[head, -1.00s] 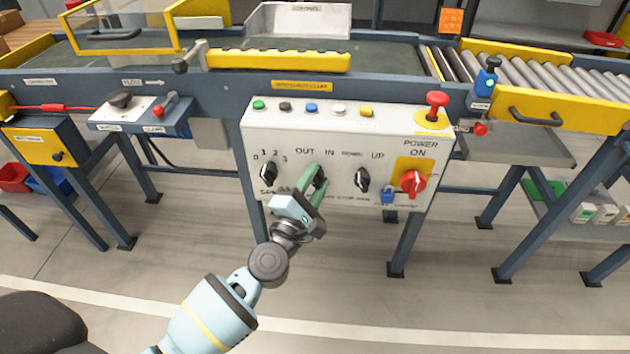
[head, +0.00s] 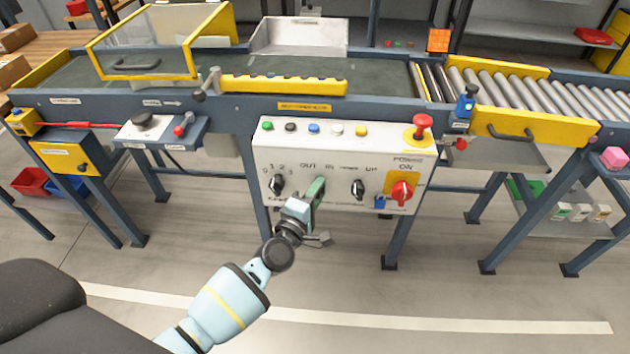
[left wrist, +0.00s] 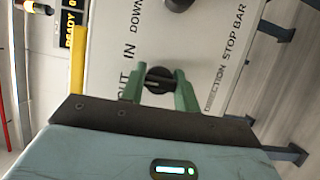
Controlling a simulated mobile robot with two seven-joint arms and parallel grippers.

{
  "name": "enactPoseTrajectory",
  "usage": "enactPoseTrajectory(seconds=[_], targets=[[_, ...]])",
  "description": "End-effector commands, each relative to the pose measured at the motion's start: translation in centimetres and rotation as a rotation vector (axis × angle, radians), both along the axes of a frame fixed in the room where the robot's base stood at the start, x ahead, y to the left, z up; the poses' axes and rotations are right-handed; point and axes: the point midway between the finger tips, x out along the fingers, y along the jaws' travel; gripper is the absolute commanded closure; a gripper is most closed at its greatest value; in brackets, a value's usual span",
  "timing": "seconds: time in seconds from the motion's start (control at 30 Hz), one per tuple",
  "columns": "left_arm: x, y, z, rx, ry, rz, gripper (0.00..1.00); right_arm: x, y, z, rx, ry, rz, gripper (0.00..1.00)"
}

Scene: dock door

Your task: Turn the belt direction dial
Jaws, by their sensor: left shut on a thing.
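The belt direction dial (left wrist: 158,79) is a black knob on a white control panel (head: 340,144), with OUT and IN printed above it and DIRECTION below. My left gripper (left wrist: 160,90) has its green fingers on both sides of the dial and is shut on it. In the head view my left gripper (head: 312,198) covers the dial. A black dial (head: 277,185) marked 0 to 3 is to its left, and another black dial (head: 357,187) marked UP is to its right. My right gripper is not in view.
A red power switch (head: 401,193) and a blue padlock (head: 380,202) are at the panel's right. Coloured buttons line its top, with a red mushroom button (head: 423,124) at the right. The conveyor belt (head: 290,66) runs behind. Floor in front is clear.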

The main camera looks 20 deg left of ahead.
Motion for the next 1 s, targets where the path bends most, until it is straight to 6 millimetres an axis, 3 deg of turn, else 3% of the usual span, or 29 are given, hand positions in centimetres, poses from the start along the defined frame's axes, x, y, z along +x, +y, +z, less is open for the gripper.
enactPoseTrajectory(seconds=[0.03, 0.4, 0.7, 1.0], targets=[[0.1, 0.0, 0.8, 0.042, 0.011, 0.001, 0.92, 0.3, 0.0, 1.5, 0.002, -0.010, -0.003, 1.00], [0.1, -0.1, 0.7, 0.338, 0.096, 0.001, 0.92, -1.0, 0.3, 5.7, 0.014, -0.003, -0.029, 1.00], [0.1, 0.0, 0.4, 0.488, 0.139, 0.001, 0.92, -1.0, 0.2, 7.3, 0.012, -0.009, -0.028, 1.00], [0.0, 0.0, 0.1, 0.539, 0.154, 0.001, 0.92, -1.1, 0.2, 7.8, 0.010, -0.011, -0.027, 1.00]])
